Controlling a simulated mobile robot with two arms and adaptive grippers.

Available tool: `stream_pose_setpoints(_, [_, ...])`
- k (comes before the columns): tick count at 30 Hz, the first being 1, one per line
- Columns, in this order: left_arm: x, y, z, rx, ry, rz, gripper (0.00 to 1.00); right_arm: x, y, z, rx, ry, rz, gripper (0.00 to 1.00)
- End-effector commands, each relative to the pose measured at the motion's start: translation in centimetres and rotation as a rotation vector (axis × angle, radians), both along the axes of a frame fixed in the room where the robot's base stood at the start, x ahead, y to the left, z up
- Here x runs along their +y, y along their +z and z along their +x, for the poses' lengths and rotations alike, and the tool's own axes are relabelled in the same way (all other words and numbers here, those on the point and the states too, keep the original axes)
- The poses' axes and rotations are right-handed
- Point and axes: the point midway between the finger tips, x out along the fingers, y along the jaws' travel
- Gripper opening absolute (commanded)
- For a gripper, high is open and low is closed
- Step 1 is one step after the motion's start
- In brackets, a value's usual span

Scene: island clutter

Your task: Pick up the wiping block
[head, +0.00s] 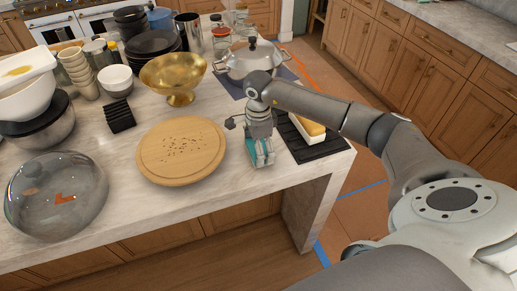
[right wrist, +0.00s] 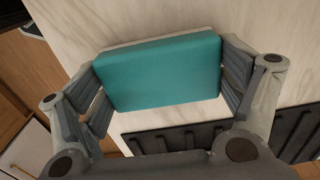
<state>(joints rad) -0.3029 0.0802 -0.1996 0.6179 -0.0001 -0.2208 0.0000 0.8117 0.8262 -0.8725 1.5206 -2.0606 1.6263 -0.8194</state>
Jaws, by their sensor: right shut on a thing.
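The wiping block (right wrist: 160,72) is a teal slab with a pale underside. In the right wrist view it fills the space between the two fingers of my right gripper (right wrist: 166,84), which press on its two short ends. In the head view my right gripper (head: 260,154) points down at the counter, just right of the round wooden board, with the teal block (head: 262,146) partly hidden between its fingers. The block is at or just above the countertop; I cannot tell if it touches. My left gripper is not in view.
A black slatted mat (head: 318,148) holding a white dish with a yellow top (head: 308,126) lies close right. The wooden board (head: 181,150) is left. A gold bowl (head: 173,75), a lidded pot (head: 252,62) and a glass dome (head: 57,196) crowd the counter. Its front edge is near.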

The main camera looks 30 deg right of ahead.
Motion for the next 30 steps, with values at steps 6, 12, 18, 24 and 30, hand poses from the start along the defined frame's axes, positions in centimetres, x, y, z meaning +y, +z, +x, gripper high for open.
stream_pose_setpoints(6, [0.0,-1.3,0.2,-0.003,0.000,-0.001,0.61,-0.1,1.3,0.1,-0.005,0.000,-0.001,0.65])
stream_pose_setpoints(12, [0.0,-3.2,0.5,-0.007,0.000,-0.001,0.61,2.1,5.4,-0.9,-0.008,0.008,0.001,0.65])
stream_pose_setpoints(18, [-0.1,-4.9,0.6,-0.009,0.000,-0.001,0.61,6.1,9.4,-3.1,-0.007,0.009,0.001,0.65])
stream_pose_setpoints(24, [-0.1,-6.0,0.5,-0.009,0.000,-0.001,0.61,9.8,11.5,-5.2,-0.005,0.006,0.000,0.65])
stream_pose_setpoints(30, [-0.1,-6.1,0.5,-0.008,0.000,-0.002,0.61,11.8,12.7,-6.3,-0.003,0.001,-0.001,0.65])
